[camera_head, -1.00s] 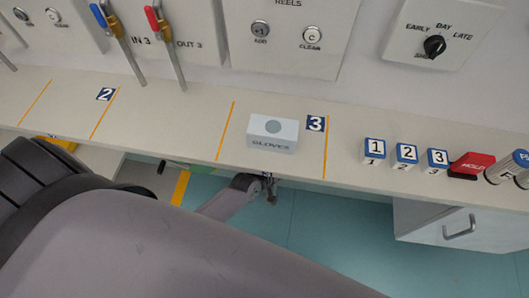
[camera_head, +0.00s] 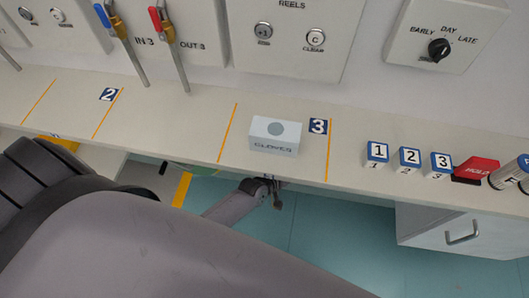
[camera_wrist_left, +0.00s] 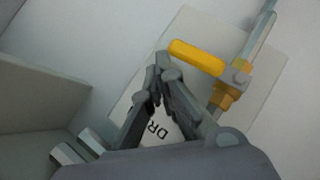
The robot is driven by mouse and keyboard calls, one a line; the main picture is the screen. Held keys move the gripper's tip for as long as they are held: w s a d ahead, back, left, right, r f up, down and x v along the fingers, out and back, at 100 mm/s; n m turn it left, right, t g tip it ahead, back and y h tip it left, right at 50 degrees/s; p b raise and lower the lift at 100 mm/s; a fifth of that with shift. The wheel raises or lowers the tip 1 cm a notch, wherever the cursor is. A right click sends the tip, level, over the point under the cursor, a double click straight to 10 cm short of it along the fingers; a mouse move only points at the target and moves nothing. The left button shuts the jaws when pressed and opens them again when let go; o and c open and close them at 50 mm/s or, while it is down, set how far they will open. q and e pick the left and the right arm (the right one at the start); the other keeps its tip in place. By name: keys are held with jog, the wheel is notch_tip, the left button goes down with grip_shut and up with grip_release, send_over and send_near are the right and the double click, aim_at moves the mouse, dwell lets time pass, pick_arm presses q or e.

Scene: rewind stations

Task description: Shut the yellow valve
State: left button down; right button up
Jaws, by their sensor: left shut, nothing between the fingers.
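The yellow valve shows in the left wrist view, with a yellow lever (camera_wrist_left: 197,57) and a yellow body (camera_wrist_left: 226,92) on a grey metal pipe (camera_wrist_left: 262,32). The lever lies roughly across the pipe. Behind it is a pale plate (camera_wrist_left: 215,32) with partly hidden letters, "DR". My left gripper (camera_wrist_left: 165,68) is shut and empty. Its fingertips are close to the lever's free end; I cannot tell whether they touch. In the head view the valve is not seen, and part of my arm reaches below the counter edge. My right gripper is not in view.
The counter (camera_head: 190,125) carries a gloves box (camera_head: 274,136), numbered blocks (camera_head: 409,157) and a red HOLD block (camera_head: 475,169). Blue (camera_head: 102,15) and red (camera_head: 154,19) levers stand behind it. A drawer cabinet (camera_head: 455,225) sits beneath at right.

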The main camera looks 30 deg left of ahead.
pick_arm(q)
jog(key=v, duration=1.2)
dwell(0.4)
jog(key=s+a+f+m+g+y, duration=0.1)
jog(key=s+f+g, duration=0.1)
jog(key=s+f, duration=0.35)
jog(key=s+a+f+m+g, duration=0.1)
jog(key=s+a+f+m, duration=0.1)
jog(key=f, duration=0.6)
jog(key=s+a+f+m+g+y, duration=0.1)
jog(key=s+f+g, duration=0.1)
jog(key=s+f, duration=0.35)
jog(key=s+a+f+m+g+y, duration=0.1)
jog(key=s+a+f+m+g, duration=0.1)
jog(key=s+f, duration=0.4)
jog(key=s+a+f+m+g, duration=0.2)
jog(key=s+f, duration=0.5)
jog(key=s, duration=0.5)
jog(key=shift+s+a+f+m+g+y, duration=0.2)
jog(key=shift+s+a+m+g+y, duration=0.15)
jog(key=shift+m+g, duration=0.35)
